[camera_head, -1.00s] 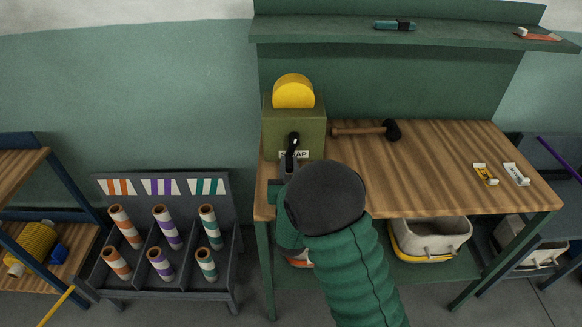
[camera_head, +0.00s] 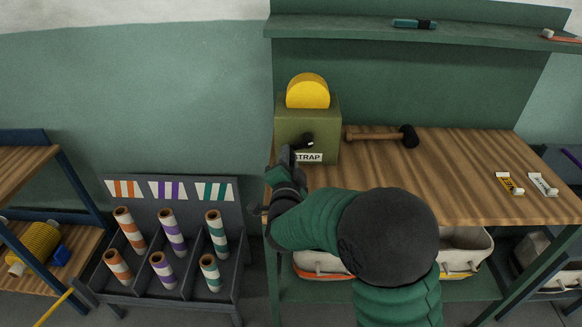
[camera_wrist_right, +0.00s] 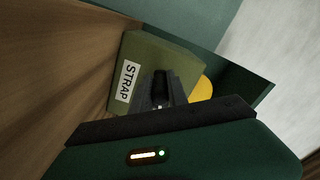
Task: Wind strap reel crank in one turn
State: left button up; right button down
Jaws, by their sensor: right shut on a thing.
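The strap reel is an olive green box (camera_head: 322,115) with a yellow disc (camera_head: 308,92) on top and a white STRAP label (camera_head: 309,157) on its front. It stands at the left end of the wooden bench. Its black crank (camera_head: 307,140) is on the front face and points left and slightly down from the hub. My right gripper (camera_head: 287,158) is shut on the crank's handle end, which its fingers mostly hide. In the right wrist view, the fingers (camera_wrist_right: 160,92) reach to the olive box (camera_wrist_right: 150,55). My left gripper is out of view.
A mallet (camera_head: 382,136) lies right of the reel. Two small tubes lie at the right end of the bench top (camera_head: 450,180). A rack (camera_head: 240,265) with several striped rolls stands to the left. Bins (camera_head: 466,240) sit under the bench.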

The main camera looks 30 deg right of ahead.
aim_at(308, 138)
jog(key=m+b, duration=0.1)
jog(key=m, duration=0.1)
jog(key=r+m+b, duration=0.1)
jog(key=shift+r+m+b, duration=0.15)
jog(key=shift+m+b, duration=0.2)
jog(key=shift+m, duration=0.05)
jog(key=m+b, duration=0.1)
jog(key=r+m+b, duration=0.1)
jog(key=shift+m, duration=0.4)
jog(key=d+r+m+b, duration=0.1)
jog(key=m+b, duration=0.3)
jog(key=s+d+r+m+b, duration=0.1)
jog(key=m+b, duration=0.3)
jog(key=s+d+r+m+b, duration=0.1)
jog(key=m+b, duration=0.3)
jog(key=m, duration=0.1)
jog(key=shift+d+r+b, duration=0.2)
jog(key=shift+r+b, duration=0.15)
jog(key=shift+b, duration=0.05)
jog(key=shift+s+d+r+m+b, duration=0.1)
jog(key=shift+s+d+m+b, duration=0.1)
jog(key=shift+m+b, duration=0.25)
jog(key=shift+s+d+m+b, duration=0.15)
jog(key=shift+m+b, duration=0.1)
jog(key=shift+m, duration=0.4)
jog(key=c, duration=1.3)
grip_release()
jog(key=shift+w+r, duration=0.1)
jog(key=shift+r, duration=0.1)
